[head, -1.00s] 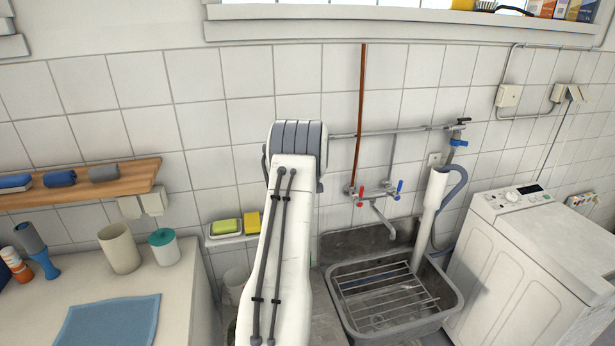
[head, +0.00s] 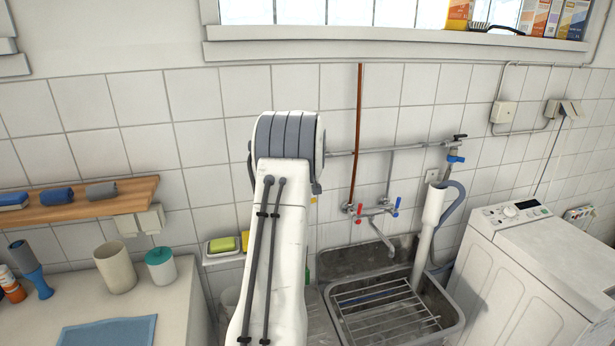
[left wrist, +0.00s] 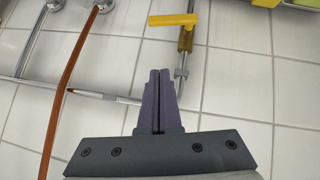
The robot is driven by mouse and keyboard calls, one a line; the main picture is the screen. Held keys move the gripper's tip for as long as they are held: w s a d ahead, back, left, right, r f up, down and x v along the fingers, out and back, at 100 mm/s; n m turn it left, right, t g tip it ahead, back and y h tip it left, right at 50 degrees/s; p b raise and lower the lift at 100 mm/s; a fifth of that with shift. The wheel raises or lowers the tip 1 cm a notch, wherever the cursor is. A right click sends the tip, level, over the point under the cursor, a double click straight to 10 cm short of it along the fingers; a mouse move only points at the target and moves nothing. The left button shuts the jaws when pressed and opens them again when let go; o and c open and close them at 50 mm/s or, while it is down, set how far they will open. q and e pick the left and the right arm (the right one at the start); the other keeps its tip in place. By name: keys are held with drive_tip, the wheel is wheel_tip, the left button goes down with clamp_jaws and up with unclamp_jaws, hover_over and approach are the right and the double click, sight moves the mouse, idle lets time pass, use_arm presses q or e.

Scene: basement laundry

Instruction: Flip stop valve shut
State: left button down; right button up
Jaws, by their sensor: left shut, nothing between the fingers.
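In the left wrist view, a stop valve with a yellow lever (left wrist: 174,20) sits on a brass-coloured body (left wrist: 185,42) joined to a thin grey pipe on the tiled wall. The lever lies roughly at right angles to the body, pointing left in that picture. My left gripper (left wrist: 160,73) is shut and empty, its purple fingers together. Its tips appear below the lever and slightly left of the body, apart from both. In the head view my left arm hides the gripper and most of the valve area; a small yellow bit (head: 313,199) shows beside the arm. My right gripper is not in view.
A copper pipe (head: 357,130) runs down the wall to red and blue taps (head: 372,209) above a grey sink (head: 391,306). A soap tray (head: 222,257) is left of my arm.

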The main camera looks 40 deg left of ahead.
use_arm(q)
drive_tip(key=b+v, duration=0.1)
drive_tip(key=v, duration=0.4)
idle(0.5)
drive_tip(key=w+d+f+m+h, duration=0.1)
drive_tip(key=d+m+h, duration=0.1)
drive_tip(key=d, duration=0.8)
drive_tip(key=w+d+f+m+h, duration=0.1)
drive_tip(key=d+m, duration=0.2)
drive_tip(key=d, duration=0.7)
drive_tip(key=s+d+f+m+g+h+b, duration=0.1)
drive_tip(key=s+d+m, duration=0.15)
drive_tip(key=d, duration=0.65)
drive_tip(key=s+d+f+m+h, duration=0.15)
drive_tip(key=s+d, duration=0.25)
drive_tip(key=d, duration=0.5)
drive_tip(key=s+d+f+m+g+h, duration=0.25)
drive_tip(key=s+d+m, duration=0.35)
drive_tip(key=s+d, duration=0.7)
drive_tip(key=s+d+f+m+g, duration=0.1)
drive_tip(key=s+m, duration=0.1)
drive_tip(key=s, duration=0.6)
drive_tip(key=s+d+f+m+g, duration=0.2)
drive_tip(key=s+m, duration=0.1)
drive_tip(key=s, duration=0.5)
drive_tip(key=shift+s+d+f+m+b, duration=0.15)
drive_tip(key=shift+d+f+m+b, duration=0.05)
drive_tip(key=shift+d+m+b, duration=0.15)
